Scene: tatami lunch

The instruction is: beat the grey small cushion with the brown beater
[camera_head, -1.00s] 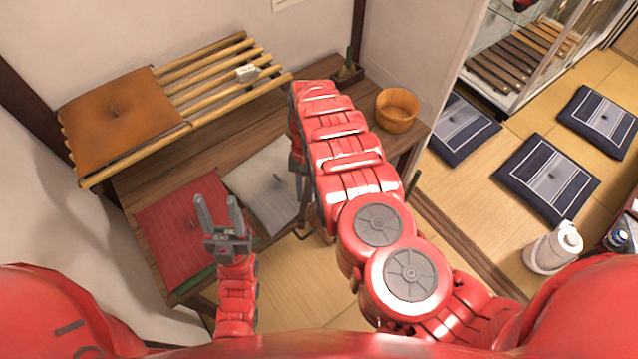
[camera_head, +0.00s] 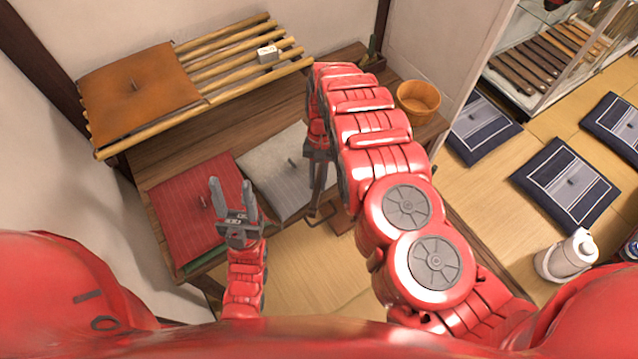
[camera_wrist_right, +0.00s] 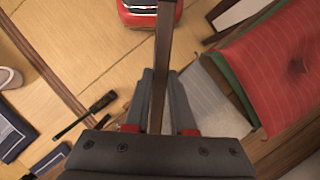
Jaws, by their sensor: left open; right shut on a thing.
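The grey small cushion (camera_head: 275,180) lies flat on the wooden table, right of the red cushion; it partly shows in the right wrist view (camera_wrist_right: 207,98). My right gripper (camera_head: 318,185) is beside the grey cushion's right edge, seen from above and partly hidden by my arm. It is shut on the brown beater, whose straight brown shaft (camera_wrist_right: 163,60) runs up between the fingers in the right wrist view. The beater's far end is out of that view. My left gripper (camera_head: 232,192) is open and empty, above the right part of the red cushion.
The red cushion (camera_head: 185,200) lies on something green. A brown cushion (camera_head: 130,100) and a white block (camera_head: 267,54) rest on the bamboo rack (camera_head: 225,65). A wooden bucket (camera_head: 418,101) stands at the table's right end. Blue cushions (camera_head: 568,184) and a white container (camera_head: 566,256) are on the floor.

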